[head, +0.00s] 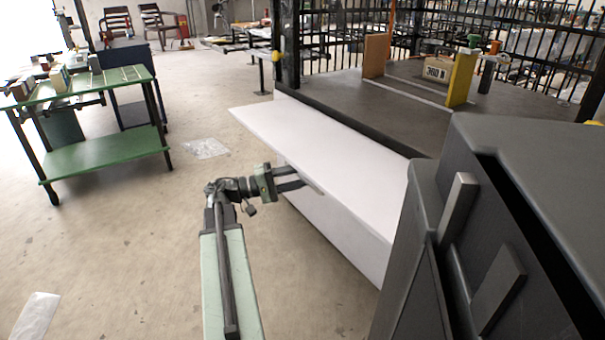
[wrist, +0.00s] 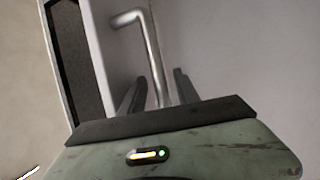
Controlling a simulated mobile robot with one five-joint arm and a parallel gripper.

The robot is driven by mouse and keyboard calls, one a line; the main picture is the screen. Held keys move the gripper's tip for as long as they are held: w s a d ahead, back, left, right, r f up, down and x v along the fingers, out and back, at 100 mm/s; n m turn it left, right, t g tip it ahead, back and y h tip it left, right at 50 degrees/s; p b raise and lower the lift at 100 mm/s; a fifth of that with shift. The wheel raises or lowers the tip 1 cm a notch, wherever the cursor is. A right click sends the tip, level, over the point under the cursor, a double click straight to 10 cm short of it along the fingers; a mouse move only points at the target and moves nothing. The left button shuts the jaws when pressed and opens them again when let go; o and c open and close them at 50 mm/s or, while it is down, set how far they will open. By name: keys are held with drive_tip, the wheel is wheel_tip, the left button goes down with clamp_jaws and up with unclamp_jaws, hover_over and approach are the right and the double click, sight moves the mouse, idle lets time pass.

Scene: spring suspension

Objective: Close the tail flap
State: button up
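The tail flap (head: 320,140) is a long white panel that sticks out from the edge of a dark cargo bed, lowered and roughly level. My gripper (head: 303,178) is at the flap's outer edge, on its left side, with its fingertips close to or just under that edge. In the wrist view a bent metal bar handle (wrist: 152,50) runs down between the two fingers of my gripper (wrist: 155,88). The fingers stand apart, with gaps visible beside the bar. Whether either finger touches the bar is unclear.
The dark bed (head: 400,105) behind the flap carries a yellow board (head: 461,80), a brown board (head: 376,55) and a labelled box (head: 437,71). A large dark body (head: 530,200) fills the right. A green table (head: 105,155) stands at left. The concrete floor between is mostly clear.

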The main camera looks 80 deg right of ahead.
clamp_jaws()
idle(1.4)
